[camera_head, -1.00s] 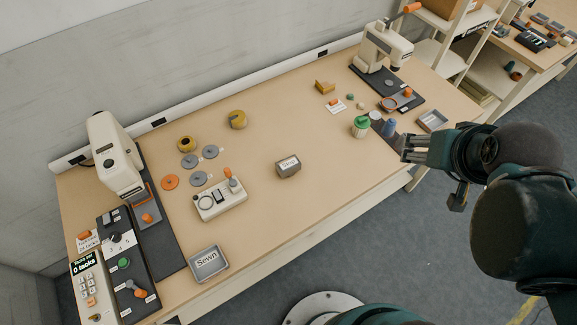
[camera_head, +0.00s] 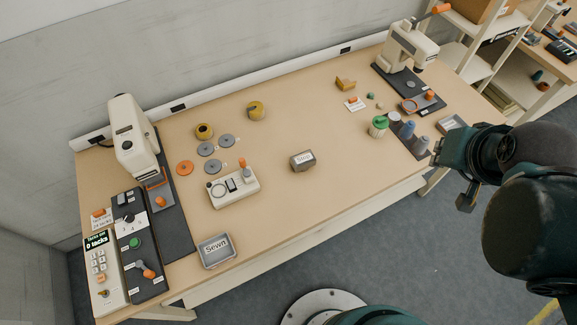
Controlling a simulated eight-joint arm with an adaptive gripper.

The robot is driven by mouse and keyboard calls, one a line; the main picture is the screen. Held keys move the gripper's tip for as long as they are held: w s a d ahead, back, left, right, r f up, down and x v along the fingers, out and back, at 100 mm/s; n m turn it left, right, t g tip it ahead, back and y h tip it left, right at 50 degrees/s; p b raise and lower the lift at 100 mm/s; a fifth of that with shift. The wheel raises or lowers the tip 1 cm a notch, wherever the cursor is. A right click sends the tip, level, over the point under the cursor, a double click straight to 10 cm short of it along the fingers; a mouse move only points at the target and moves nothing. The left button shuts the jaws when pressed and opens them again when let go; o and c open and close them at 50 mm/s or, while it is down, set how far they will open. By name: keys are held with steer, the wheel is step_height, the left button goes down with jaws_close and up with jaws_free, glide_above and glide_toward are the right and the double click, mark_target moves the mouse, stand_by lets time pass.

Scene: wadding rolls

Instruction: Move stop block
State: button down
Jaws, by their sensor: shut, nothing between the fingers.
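No block is labelled as the stop block, so I cannot tell for sure which one it is. A tan-yellow block (camera_head: 345,84) lies at the back right of the table. Small orange blocks sit on the dark bed of the left machine (camera_head: 160,202) and on that of the right machine (camera_head: 430,96). My gripper (camera_head: 437,152) is at the table's right front edge, beside the grey-blue spools. It is shut and empty, and its fingers are partly lost against the dark wrist. It touches none of these blocks.
A green-topped jar (camera_head: 378,126) and grey-blue spools (camera_head: 407,130) stand close to my gripper. A small labelled box (camera_head: 302,160) stands mid-table. A control box (camera_head: 233,188), flat discs (camera_head: 206,149) and a "Sewn" tray (camera_head: 217,251) are farther left.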

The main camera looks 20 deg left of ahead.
steer(key=w+a+f+m+g+y, duration=0.1)
steer(key=w+a+f+m+g, duration=0.2)
steer(key=a, duration=0.7)
steer(key=w+a+f+m+g, duration=0.1)
steer(key=w+a+f, duration=0.25)
steer(key=a, duration=0.75)
steer(key=s+a+f+m+g, duration=0.1)
steer(key=s+a+f+m, duration=0.1)
steer(key=a+f, duration=0.5)
steer(key=s+a+f+m+g+h, duration=0.1)
steer(key=s+a+f, duration=0.3)
steer(key=a, duration=0.9)
step_height(320, 180, down, 4)
steer(key=shift+s+r+m+g, duration=0.15)
steer(key=shift+r+m+g, duration=0.2)
steer(key=shift+m, duration=0.45)
steer(key=shift+f, duration=0.25)
